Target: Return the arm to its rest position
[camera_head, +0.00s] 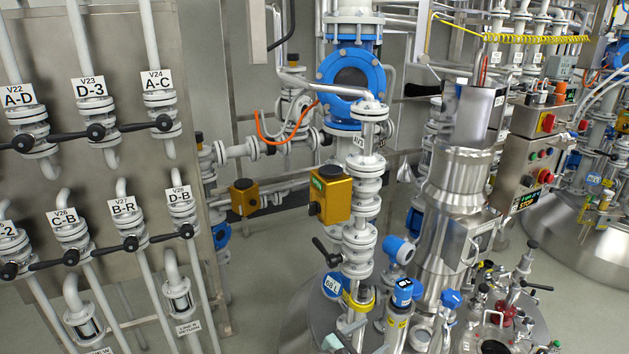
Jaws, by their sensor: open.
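My gripper and arm do not show clearly in the head view, so I cannot see the arm's pose. A dark-edged grey panel (258,32) hangs in from the top edge; I cannot tell what it belongs to. The view holds a reactor vessel with a steel column (440,235) standing on its lid. Beside it rises a white valve stack (362,215) with a yellow actuator box (329,194).
A steel panel (110,180) at left carries several labelled valves with black handles. A blue flanged valve (351,82) stands at the top middle. A control box (528,155) with buttons is at right. Grey floor (262,285) is bare between panel and vessel.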

